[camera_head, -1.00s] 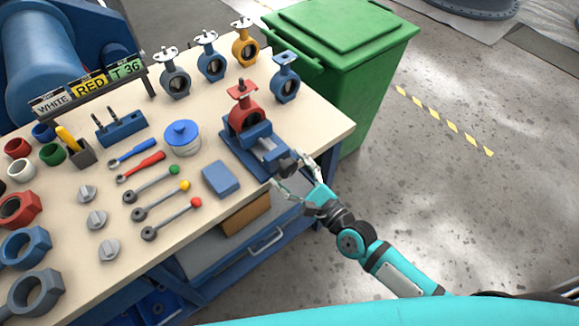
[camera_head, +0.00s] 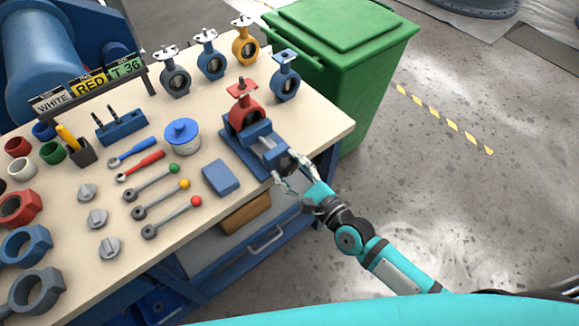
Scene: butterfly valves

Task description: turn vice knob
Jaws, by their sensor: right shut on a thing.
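A blue vice (camera_head: 258,146) is fixed at the right front edge of the workbench. A red butterfly valve (camera_head: 244,108) stands upright in its jaws. The vice's dark knob (camera_head: 286,164) sits at its front end, toward the bench edge, and is partly hidden. My right gripper (camera_head: 287,174) comes in from the lower right, just beyond the bench edge. Its fingers are around the knob, shut on it. My left gripper is not in the view.
A blue block (camera_head: 221,179) and several rods with coloured balls (camera_head: 169,219) lie left of the vice. Several valves (camera_head: 211,62) stand along the back edge. A green bin (camera_head: 347,50) stands right of the bench. The floor at the right is clear.

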